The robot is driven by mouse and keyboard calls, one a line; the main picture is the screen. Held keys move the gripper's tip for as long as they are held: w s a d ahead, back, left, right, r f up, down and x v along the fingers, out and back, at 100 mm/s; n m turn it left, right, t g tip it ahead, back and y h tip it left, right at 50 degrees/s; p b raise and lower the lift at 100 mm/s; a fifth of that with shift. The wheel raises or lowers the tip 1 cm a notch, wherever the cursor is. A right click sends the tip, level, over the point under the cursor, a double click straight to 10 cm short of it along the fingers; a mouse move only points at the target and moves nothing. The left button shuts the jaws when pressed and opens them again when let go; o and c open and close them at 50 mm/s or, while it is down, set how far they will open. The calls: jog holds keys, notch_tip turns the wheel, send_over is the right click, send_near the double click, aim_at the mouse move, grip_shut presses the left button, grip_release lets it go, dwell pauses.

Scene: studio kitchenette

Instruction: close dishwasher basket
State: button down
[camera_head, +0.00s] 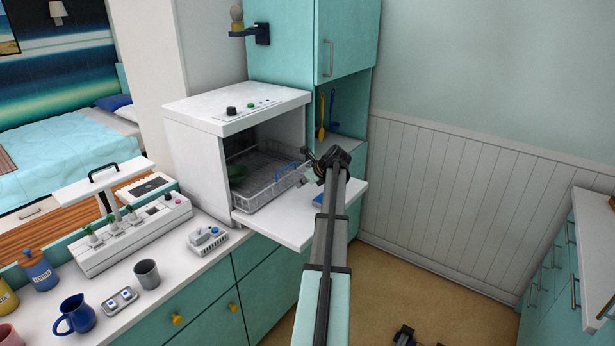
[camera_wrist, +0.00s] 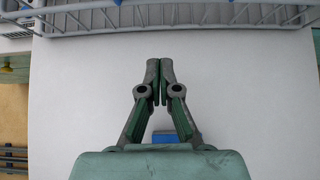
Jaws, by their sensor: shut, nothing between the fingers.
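The dishwasher (camera_head: 222,112) is a white box on the counter with its door (camera_head: 280,228) folded down flat. Its grey wire basket (camera_head: 262,197) is partly out over the door and holds a dark green item (camera_head: 237,175). The basket has a blue handle (camera_head: 287,170) at its front. My gripper (camera_head: 312,158) is at the basket's front right, near the handle. In the wrist view my gripper (camera_wrist: 159,70) is shut and empty above the white door (camera_wrist: 80,100), apart from the basket front (camera_wrist: 190,18). A blue block (camera_wrist: 166,137) shows partly behind the fingers.
A grey device (camera_head: 207,239), a power-strip-like planter (camera_head: 135,230) and several mugs stand on the counter to the left. A teal cabinet (camera_head: 345,110) rises right of the dishwasher. The floor (camera_head: 430,280) to the right is mostly free.

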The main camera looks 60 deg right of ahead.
aim_at(284, 186)
jog(key=shift+w+d+f+p, duration=0.1)
jog(key=shift+w+f+p, duration=0.25)
jog(key=shift+w, duration=0.6)
jog(key=shift+w+d+f+p, duration=0.15)
jog(key=shift+w+f+p, duration=0.2)
jog(key=shift+w, duration=0.65)
jog(key=shift+w+d+f+p, duration=0.15)
jog(key=shift+w+p, duration=0.25)
jog(key=shift+w, duration=0.55)
